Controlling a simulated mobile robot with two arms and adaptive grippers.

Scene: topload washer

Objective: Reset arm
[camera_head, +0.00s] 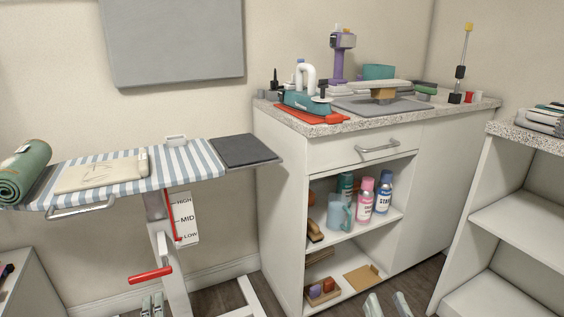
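My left gripper (152,305) shows only its fingertips at the bottom edge, below the ironing board (205,158). The two tips stand close together, and I cannot tell if it is open or shut. My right gripper (387,304) also shows only its fingertips at the bottom edge, in front of the white cabinet (281,190). Its tips are apart, with nothing visible between them. The arms and the rest of both grippers are out of view.
On the board lie a folded beige cloth (100,174) and a rolled green towel (24,170). A red crank handle (150,274) juts out under it. The cabinet holds bottles (365,198) and a jug (338,214). A white shelf unit (515,220) stands at right.

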